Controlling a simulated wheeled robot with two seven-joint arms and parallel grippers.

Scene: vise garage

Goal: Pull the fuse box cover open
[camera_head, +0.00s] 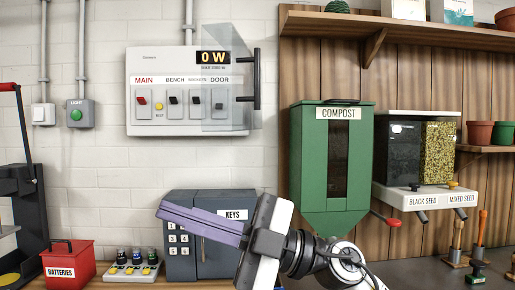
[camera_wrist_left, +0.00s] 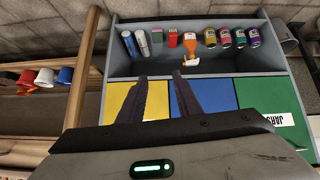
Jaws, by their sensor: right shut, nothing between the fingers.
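The fuse box (camera_head: 150,60) is a pale panel on the white brick wall, with a 0 W display, a red MAIN switch and several black switches. Its clear cover (camera_head: 222,50) shows over the right part of the panel, slanted as if at an angle to it. I cannot tell how far it stands open. A black bar handle (camera_head: 257,80) sits at the cover's right side. My right gripper (camera_head: 160,211), with purple fingers, is shut and empty, well below the box and apart from the handle. My left gripper (camera_wrist_left: 160,77) is open and empty in the left wrist view.
A grey key cabinet (camera_head: 183,262) stands behind my right gripper. A green compost bin (camera_head: 308,160) and seed dispensers (camera_head: 398,145) hang right of the box. A red batteries box (camera_head: 67,265) is lower left. The left wrist view shows a grey rack (camera_wrist_left: 205,68) with bottles and cans.

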